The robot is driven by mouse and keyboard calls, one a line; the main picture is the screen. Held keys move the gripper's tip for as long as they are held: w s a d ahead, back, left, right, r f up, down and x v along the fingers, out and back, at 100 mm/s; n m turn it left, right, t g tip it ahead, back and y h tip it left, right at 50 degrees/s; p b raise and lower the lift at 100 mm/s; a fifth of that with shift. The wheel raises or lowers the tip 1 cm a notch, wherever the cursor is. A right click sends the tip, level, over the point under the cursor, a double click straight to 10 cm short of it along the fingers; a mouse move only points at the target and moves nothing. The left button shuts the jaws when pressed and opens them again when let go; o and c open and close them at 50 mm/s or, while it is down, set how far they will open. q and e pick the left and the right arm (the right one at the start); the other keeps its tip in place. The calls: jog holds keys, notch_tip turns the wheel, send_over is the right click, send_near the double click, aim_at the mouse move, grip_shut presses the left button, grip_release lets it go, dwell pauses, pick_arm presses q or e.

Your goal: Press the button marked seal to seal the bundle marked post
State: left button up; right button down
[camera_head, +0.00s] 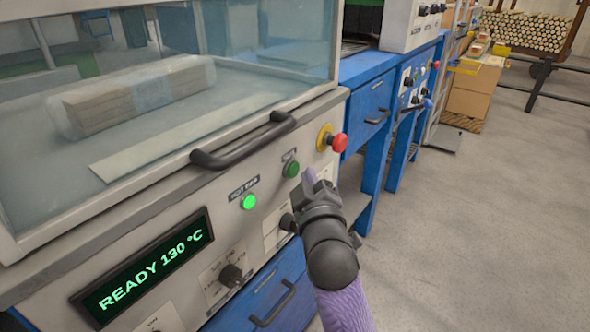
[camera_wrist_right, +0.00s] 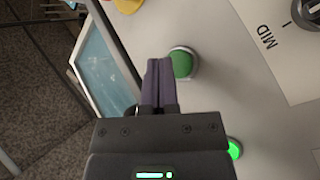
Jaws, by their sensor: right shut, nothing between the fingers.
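A wrapped bundle (camera_head: 135,97) of wood pieces lies behind the clear hood of the sealing machine; I cannot read a mark on it. On the machine's front panel is a dark green button (camera_head: 291,168) under a small label too blurred to read. It also shows in the right wrist view (camera_wrist_right: 183,63). A lit green button (camera_head: 248,202) sits to its lower left. My right gripper (camera_head: 309,178) is shut and empty, its purple fingertips just beside the dark green button. In the right wrist view the fingertips (camera_wrist_right: 158,64) overlap its edge; contact is unclear. My left gripper is out of view.
A red stop button (camera_head: 339,142) on a yellow base is close above my right gripper. A black handle (camera_head: 245,142) crosses the hood's front. The display (camera_head: 145,265) reads READY 130 °C. A dark knob (camera_head: 231,275) is below. Open floor (camera_head: 480,220) lies to the right.

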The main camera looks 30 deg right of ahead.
jog(key=shift+w, duration=0.1)
jog(key=shift+w+a, duration=0.2)
jog(key=shift+w, duration=0.15)
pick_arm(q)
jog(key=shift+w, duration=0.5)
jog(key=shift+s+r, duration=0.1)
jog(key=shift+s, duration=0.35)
pick_arm(e)
jog(key=shift+w+a, duration=0.1)
jog(key=shift+w, duration=0.2)
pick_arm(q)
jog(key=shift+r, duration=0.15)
pick_arm(e)
jog(key=shift+s, duration=0.1)
pick_arm(q)
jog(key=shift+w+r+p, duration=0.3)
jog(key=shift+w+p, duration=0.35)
jog(key=shift+p, duration=0.1)
pick_arm(e)
jog(key=shift+s+d, duration=0.3)
jog(key=shift+s, duration=0.35)
